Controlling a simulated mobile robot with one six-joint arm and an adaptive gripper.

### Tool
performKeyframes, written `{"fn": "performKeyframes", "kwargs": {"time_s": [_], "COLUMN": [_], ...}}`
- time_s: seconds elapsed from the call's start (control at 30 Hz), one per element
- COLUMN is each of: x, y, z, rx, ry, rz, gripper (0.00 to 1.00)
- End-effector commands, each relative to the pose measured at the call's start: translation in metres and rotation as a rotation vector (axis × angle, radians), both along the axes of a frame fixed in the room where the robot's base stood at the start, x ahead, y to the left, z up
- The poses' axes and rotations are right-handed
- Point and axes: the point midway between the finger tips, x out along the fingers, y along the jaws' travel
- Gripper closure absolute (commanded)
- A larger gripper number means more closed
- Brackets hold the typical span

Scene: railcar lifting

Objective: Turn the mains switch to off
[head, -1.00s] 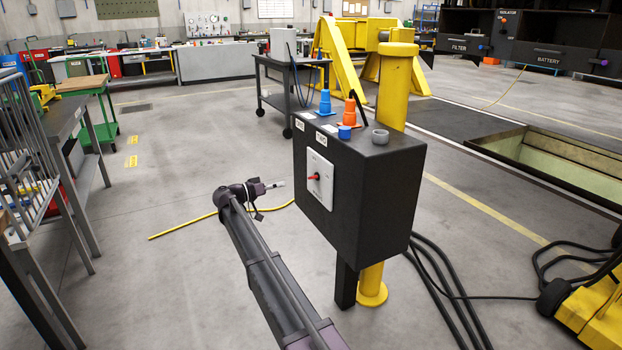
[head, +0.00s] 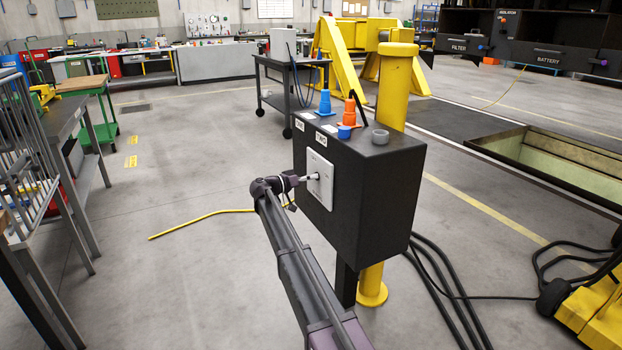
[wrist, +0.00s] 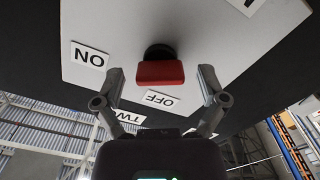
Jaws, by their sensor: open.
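The mains switch is a red handle (wrist: 160,73) on a dark round hub, set in a light grey plate (head: 320,186) on the side of a black box (head: 377,190). In the wrist view an ON label (wrist: 90,56) is left of the handle and an OFF label (wrist: 160,99) just below it. My gripper (head: 310,178) is at the plate in the head view and hides most of the handle there. In the wrist view my open gripper (wrist: 162,84) has one finger on each side of the red handle, with a visible gap to each.
A blue cone (head: 325,104), an orange cone (head: 350,112), a blue cap (head: 344,132) and a grey ring (head: 380,136) stand on the box. A yellow post (head: 393,90) is behind it. Black cables (head: 447,290) lie at right. Floor left of my arm is mostly clear.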

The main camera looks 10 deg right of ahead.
Motion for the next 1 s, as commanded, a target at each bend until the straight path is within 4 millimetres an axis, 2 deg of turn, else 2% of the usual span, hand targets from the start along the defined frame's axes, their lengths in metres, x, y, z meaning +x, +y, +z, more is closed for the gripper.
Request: {"fn": "performKeyframes", "kwargs": {"time_s": [0.33,0.37,0.6,0.63,1.0], "x": [0.0008,0.0008,0.0007,0.0007,0.0007], "y": [-0.0028,-0.0028,-0.0029,-0.0029,-0.0042], "z": [0.0001,0.0001,0.0,0.0,0.0], "rx": [0.0,0.0,0.0,0.0,-0.009], "ry": [0.0,0.0,0.0,0.0,0.026], "rz": [0.0,0.0,0.0,0.0,-0.002], "gripper": [0.09,0.12,0.83,0.91,0.91]}}
